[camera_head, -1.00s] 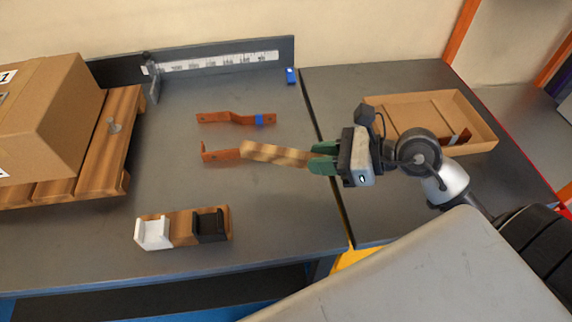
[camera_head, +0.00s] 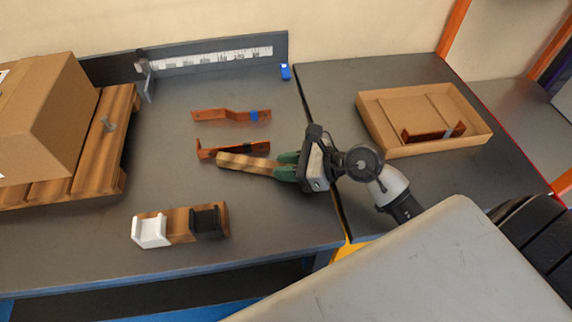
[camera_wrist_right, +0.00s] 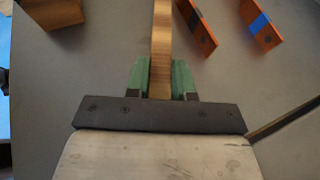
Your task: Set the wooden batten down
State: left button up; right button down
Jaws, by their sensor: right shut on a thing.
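The wooden batten (camera_head: 244,163) is a light, striped strip of wood. My right gripper (camera_head: 287,167) is shut on its right end, and the batten points left from the green fingers. In the right wrist view the batten (camera_wrist_right: 161,45) stands between the green fingers of the gripper (camera_wrist_right: 160,80). The batten is just in front of a copper busbar (camera_head: 235,149) with a bent-up left end. Whether the batten touches the table (camera_head: 270,220) cannot be told. My left gripper is not in view.
Another copper busbar with blue tape (camera_head: 230,115) lies behind. A wooden block with white and black holders (camera_head: 180,222) stands at the front. A cardboard tray (camera_head: 375,125) holding a copper piece is at right. A pallet with a carton (camera_head: 50,130) is at left.

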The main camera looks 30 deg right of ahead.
jog(key=shift+f, duration=0.2)
jog(key=c, duration=1)
grip_release()
jog(key=shift+r, duration=0.15)
